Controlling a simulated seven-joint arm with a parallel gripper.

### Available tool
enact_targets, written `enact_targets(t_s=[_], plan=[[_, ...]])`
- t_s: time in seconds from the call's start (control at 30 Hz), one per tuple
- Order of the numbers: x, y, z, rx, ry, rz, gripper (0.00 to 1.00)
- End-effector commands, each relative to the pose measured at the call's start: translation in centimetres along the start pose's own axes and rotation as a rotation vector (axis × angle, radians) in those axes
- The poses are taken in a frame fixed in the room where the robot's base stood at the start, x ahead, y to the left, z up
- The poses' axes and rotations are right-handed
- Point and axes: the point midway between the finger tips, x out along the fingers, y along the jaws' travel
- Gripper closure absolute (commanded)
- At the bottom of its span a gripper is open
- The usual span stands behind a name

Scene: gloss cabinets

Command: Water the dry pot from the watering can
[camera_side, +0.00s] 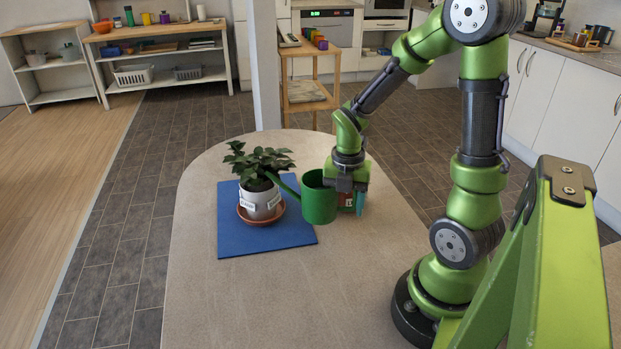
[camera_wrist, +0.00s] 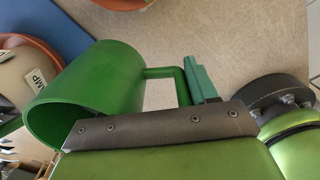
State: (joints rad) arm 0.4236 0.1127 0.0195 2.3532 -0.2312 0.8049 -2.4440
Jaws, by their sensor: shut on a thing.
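A white pot (camera_side: 260,203) with a leafy plant stands in a terracotta saucer (camera_side: 262,219). It bears labels; in the wrist view one on the pot (camera_wrist: 22,82) ends in "MP". The green watering can (camera_side: 319,198) looks about upright, its spout reaching left to the plant; it also shows in the wrist view (camera_wrist: 88,95). My gripper (camera_side: 356,197) is shut on the can's handle, at the can's right. I see no water coming out. A reddish labelled thing shows partly behind my gripper. In the wrist view a terracotta rim (camera_wrist: 122,4) is cut off at the top.
The pot stands on a blue mat (camera_side: 240,238) on a pale table (camera_side: 270,300). The table's front is clear. A white post (camera_side: 264,70) rises behind the mat. A wooden trolley (camera_side: 308,95), shelves and cabinets stand farther back.

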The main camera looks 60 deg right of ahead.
Motion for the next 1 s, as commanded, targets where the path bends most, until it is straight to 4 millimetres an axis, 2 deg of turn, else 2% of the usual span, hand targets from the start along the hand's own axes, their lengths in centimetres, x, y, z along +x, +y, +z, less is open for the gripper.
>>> enact_targets(t_s=[0.43, 1.0], plan=[[0.1, 0.1, 0.1, 0.0, -0.004, 0.022, 0.96], [-4.2, 0.0, 0.1, 0.0, -0.005, 0.022, 0.96]])
